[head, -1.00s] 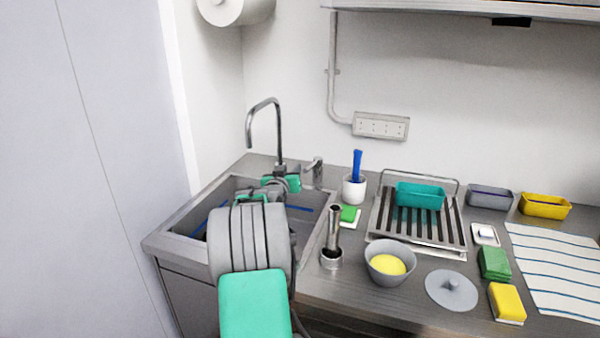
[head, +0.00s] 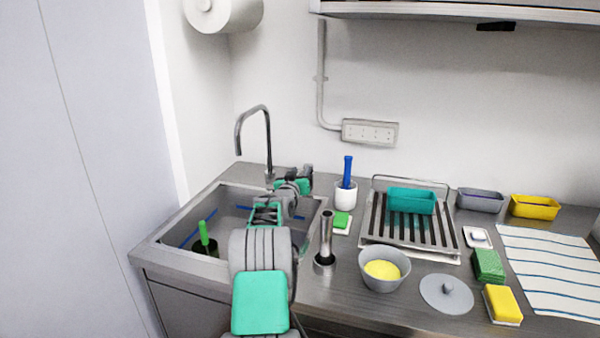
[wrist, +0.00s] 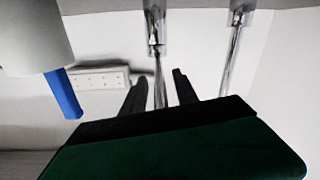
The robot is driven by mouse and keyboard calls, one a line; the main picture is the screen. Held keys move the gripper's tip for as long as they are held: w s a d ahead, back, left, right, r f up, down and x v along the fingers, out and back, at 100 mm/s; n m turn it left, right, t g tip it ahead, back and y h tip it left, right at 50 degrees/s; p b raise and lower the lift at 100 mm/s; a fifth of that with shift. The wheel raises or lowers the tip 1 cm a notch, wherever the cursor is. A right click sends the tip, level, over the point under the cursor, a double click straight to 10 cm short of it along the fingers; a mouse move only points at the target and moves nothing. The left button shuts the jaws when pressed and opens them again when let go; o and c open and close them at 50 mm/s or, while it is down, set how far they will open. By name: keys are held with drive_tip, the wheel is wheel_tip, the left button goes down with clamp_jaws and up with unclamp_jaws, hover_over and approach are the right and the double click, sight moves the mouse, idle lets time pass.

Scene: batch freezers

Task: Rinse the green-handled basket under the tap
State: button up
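The green-handled basket (head: 206,243) is dark with an upright green handle and sits in the left part of the sink basin (head: 228,197). The tap (head: 268,150) is a tall curved metal spout behind the sink; its post also shows in the wrist view (wrist: 236,55). My gripper (head: 305,175) is at the back right of the sink, by the short metal tap lever. In the wrist view my gripper (wrist: 158,88) has its two dark fingers apart, and the lever (wrist: 157,45) lines up with the gap. I cannot tell whether it is between them. No water stream is visible.
A white cup (head: 346,196) with a blue-handled brush stands right of the lever. A metal cylinder (head: 326,240), a bowl with yellow contents (head: 369,280) and a rack (head: 376,246) with a teal basket stand farther right. The sink's left side is open.

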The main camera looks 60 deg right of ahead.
drive_tip(key=shift+c, duration=0.5)
clamp_jaws()
idle(0.9)
